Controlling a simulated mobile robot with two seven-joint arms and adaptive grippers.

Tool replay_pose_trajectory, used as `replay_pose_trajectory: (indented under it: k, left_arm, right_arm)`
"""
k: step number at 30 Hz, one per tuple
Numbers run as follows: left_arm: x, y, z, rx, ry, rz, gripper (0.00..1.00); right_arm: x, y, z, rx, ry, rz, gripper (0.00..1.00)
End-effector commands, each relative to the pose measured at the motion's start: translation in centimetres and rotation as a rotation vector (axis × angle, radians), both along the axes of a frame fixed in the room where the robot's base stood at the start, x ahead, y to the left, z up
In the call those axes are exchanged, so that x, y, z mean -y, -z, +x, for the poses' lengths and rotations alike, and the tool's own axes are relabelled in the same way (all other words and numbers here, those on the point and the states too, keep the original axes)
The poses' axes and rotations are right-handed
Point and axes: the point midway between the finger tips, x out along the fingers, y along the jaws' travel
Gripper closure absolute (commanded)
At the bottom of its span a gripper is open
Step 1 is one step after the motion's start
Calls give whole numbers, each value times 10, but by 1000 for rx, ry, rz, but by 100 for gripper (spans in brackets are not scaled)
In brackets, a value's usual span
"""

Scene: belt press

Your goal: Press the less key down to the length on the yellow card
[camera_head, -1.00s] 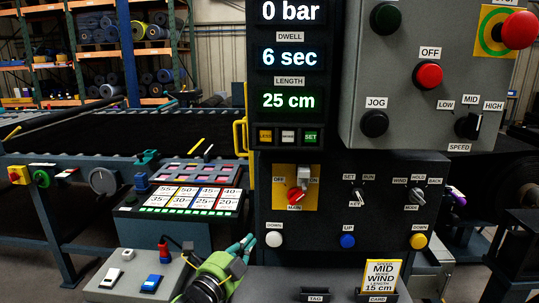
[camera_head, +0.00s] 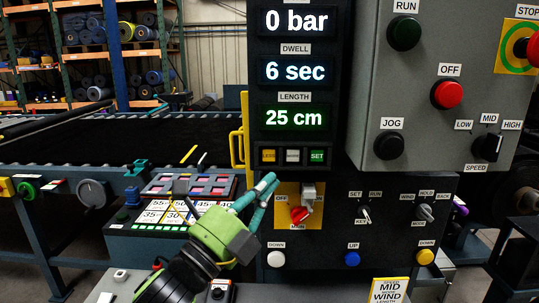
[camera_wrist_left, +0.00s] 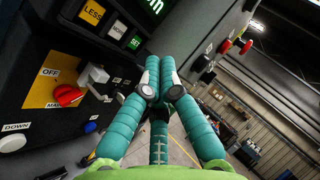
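The yellow less key (camera_head: 268,156) is at the left of a row of three under the length display (camera_head: 293,118), which reads 25 cm. The less key also shows in the left wrist view (camera_wrist_left: 91,14). The yellow card (camera_head: 389,292) is at the bottom edge; MID, WIND and LENGTH are legible, its length value is cut off. My left gripper (camera_head: 272,183) has its teal fingers together and empty, below the less key and left of the red main switch, apart from the key. The closed fingertips show in the left wrist view (camera_wrist_left: 159,72). My right gripper is not in view.
The middle key (camera_head: 292,156) and green set key (camera_head: 317,156) sit beside the less key. The main switch (camera_head: 302,214) stands out from the panel close to my fingers. A yellow handle (camera_head: 240,150) is left of the panel.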

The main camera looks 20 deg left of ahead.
Motion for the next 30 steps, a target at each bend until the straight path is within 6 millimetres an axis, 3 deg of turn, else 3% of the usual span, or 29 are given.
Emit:
replay_pose_trajectory:
  k: [8, 21, 30]
  left_arm:
    - [-4, 1, 15, -2, -1, 0, 100]
    - [-20, 0, 71, -2, -1, 0, 100]
    - [-25, 0, 85, -2, 0, -2, 100]
  right_arm:
    - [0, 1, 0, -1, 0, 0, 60]
    - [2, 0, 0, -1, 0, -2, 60]
    - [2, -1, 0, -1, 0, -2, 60]
